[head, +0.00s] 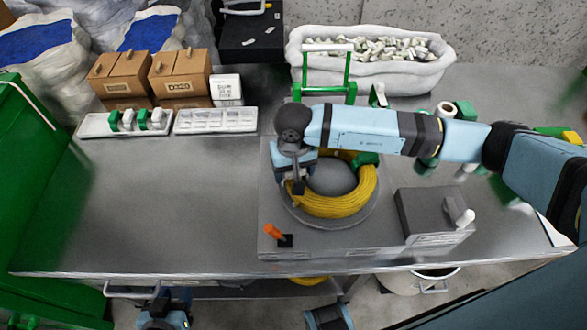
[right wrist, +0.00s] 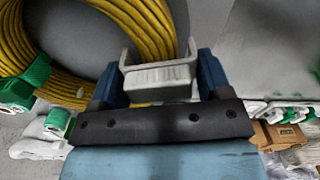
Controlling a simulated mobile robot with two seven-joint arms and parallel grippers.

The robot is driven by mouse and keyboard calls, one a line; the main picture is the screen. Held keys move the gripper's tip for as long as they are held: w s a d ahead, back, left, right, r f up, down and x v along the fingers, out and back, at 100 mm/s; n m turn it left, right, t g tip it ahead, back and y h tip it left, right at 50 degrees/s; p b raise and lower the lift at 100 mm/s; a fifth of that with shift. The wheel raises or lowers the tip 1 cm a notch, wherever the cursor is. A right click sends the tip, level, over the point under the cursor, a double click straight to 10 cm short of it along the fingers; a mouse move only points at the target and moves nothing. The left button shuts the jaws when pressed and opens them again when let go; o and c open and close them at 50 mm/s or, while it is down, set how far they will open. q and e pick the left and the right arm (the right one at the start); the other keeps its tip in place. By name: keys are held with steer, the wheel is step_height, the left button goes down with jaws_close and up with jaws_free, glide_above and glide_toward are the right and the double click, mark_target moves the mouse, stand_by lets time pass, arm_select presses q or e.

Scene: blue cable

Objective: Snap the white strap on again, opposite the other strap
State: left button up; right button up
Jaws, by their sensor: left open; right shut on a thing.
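The yellow cable coil (head: 335,205) lies around the grey hub of a round turntable (head: 350,222). A green strap (head: 366,159) sits on the coil's far right side; it also shows in the right wrist view (right wrist: 28,82). My right gripper (head: 297,185) is over the coil's left side. In the right wrist view its blue fingers are shut on a white U-shaped strap (right wrist: 160,75), right at the coil's edge. I cannot tell whether the strap is seated around the cable. My left gripper (head: 165,312) is low at the bottom edge, in front of the table, open, partly cut off.
The turntable's metal base plate carries an orange lever (head: 272,231) and a grey box (head: 432,215). White trays (head: 215,121) with green and white straps, cardboard boxes (head: 180,72) and a bin of white pieces (head: 370,62) stand behind. The table's left part is clear.

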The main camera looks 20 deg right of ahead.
arm_select(q)
steer(key=shift+w+f+b, duration=0.1)
steer(key=shift+f+b, duration=0.55)
steer(key=shift+b, duration=0.25)
arm_select(e)
steer(key=shift+f, duration=0.8)
steer(key=o, duration=1)
arm_select(q)
steer(key=shift+r, duration=0.1)
arm_select(e)
steer(key=shift+r, duration=0.1)
steer(key=shift+r+p, duration=0.8)
steer(key=shift+r, duration=1.15)
steer(key=shift+r+p, duration=0.45)
steer(key=shift+r, duration=1.05)
arm_select(q)
steer(key=shift+s+r, duration=0.25)
steer(key=shift+r, duration=0.3)
steer(key=shift+w+r, duration=0.1)
steer(key=shift+r, duration=0.1)
